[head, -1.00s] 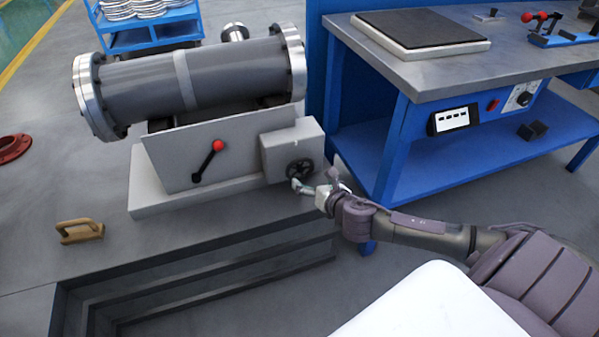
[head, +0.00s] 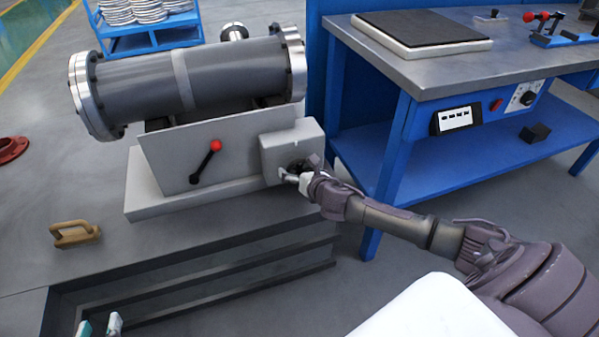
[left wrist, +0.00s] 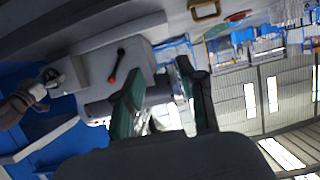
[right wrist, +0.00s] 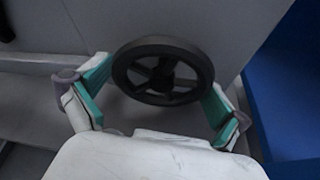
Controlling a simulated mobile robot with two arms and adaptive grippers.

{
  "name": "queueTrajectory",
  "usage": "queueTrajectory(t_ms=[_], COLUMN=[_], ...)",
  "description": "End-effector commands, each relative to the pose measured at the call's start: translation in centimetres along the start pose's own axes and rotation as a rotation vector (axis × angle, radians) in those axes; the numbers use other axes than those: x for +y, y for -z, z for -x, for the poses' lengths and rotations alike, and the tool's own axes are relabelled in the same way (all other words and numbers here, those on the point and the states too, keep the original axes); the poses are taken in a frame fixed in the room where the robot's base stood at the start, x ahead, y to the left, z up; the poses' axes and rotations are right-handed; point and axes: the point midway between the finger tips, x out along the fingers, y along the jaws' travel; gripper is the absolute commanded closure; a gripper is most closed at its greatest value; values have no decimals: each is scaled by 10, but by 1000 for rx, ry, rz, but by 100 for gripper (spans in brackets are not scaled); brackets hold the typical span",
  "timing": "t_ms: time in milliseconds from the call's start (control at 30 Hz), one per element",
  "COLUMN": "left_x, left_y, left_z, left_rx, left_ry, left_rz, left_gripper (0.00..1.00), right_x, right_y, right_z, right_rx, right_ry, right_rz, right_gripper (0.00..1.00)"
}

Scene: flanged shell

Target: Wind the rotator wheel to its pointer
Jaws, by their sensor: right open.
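The rotator wheel (right wrist: 163,72) is a dark spoked handwheel on the front of a light grey box (head: 284,150), at the right end of the rotator. In the right wrist view my right gripper (right wrist: 158,82) is open, with one teal-padded finger on each side of the wheel; I cannot tell whether they touch it. In the head view my right gripper (head: 293,177) partly hides the wheel. I cannot make out the pointer. My left gripper (head: 99,325) shows at the bottom left, and the left wrist view shows it open and empty (left wrist: 162,80).
A grey flanged shell (head: 190,82) lies on the rotator, above a red-knobbed lever (head: 206,160). A blue workbench (head: 400,110) stands close on the right. A tan handle-shaped block (head: 75,233) lies at left. A stepped recess (head: 200,285) is in front.

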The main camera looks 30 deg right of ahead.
Motion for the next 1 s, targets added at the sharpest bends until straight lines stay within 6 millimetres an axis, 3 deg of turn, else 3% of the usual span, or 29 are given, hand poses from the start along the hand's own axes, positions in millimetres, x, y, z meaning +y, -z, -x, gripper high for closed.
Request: queueTrajectory(t_ms=[67,333,667,1000], left_x=[0,0,0,-1], left_y=[0,0,-4,-17], left_z=[0,0,1,3], left_rx=[-1,-2,-24,-88], left_ry=[0,0,0,4], left_rz=[0,0,0,2], left_gripper=[60,60,60,60], right_x=[0,0,0,0], right_y=[0,0,0,0], right_z=[0,0,0,0], right_rx=[0,0,0,1], right_ry=[0,0,-20,-113], right_rz=[0,0,-49,-276], right_gripper=[2,45,45,45])
